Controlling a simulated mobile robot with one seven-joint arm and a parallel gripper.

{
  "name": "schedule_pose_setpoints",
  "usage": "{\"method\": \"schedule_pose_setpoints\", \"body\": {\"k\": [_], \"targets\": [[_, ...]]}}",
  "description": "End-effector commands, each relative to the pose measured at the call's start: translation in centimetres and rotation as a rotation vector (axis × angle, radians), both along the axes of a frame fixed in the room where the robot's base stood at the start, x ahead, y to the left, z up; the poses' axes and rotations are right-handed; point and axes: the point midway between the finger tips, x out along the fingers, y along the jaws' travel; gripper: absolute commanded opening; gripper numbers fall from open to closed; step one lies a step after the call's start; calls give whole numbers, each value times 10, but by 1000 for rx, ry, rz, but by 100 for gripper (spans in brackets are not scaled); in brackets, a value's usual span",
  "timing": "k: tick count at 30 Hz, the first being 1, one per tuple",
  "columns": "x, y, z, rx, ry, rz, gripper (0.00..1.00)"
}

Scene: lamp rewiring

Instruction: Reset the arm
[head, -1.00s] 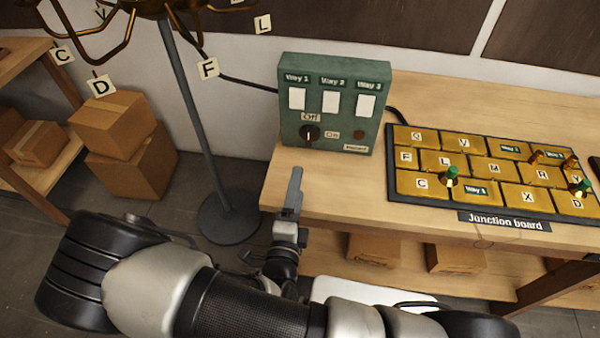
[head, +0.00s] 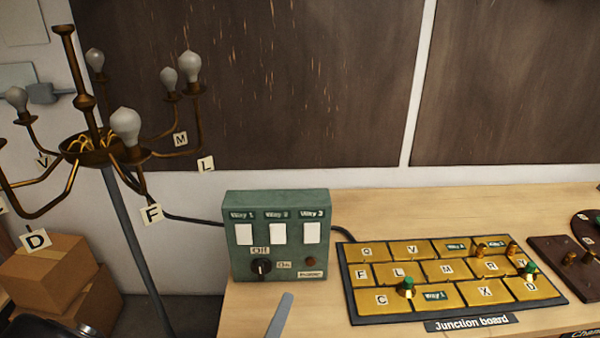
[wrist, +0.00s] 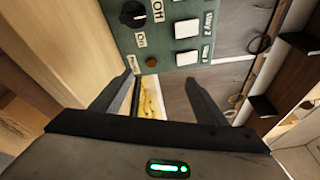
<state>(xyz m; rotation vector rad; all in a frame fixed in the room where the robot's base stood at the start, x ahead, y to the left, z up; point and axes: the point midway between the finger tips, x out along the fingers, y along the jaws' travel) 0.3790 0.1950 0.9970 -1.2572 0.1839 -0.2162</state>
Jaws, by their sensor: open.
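My gripper (wrist: 158,95) is open and empty in the wrist view, its two dark fingers spread apart. In the head view only one grey finger (head: 279,316) shows at the bottom edge, in front of the bench; the rest of the gripper is out of frame. The green switch box (head: 277,236) stands upright on the bench behind that finger. The box also shows in the wrist view (wrist: 170,30), past the fingertips. I see no contact between my gripper and the box.
The junction board (head: 450,278) lies on the bench (head: 365,207) with green-topped and brass pegs on it. A chandelier-like lamp (head: 95,150) with letter tags and bulbs stands at left. Cardboard boxes (head: 50,272) are stacked below it. A dark panel (head: 560,262) lies at the right edge.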

Motion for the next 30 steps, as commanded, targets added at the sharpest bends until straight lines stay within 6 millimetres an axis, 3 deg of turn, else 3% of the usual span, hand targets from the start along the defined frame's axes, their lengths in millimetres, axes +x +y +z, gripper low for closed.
{"method": "schedule_pose_setpoints", "body": {"k": [1,6,12,18,24,25,30], "targets": [[7,-26,20,142,-17,-141,67],[0,-110,64,602,-131,-604,67],[-38,-178,97,1131,-364,-1117,67],[-78,-206,127,1648,-699,-1578,67],[-101,-206,169,2161,-1121,-1945,67],[-103,-205,176,-2129,1129,1889,67],[-108,-199,221,-1805,1050,1473,67]]}}
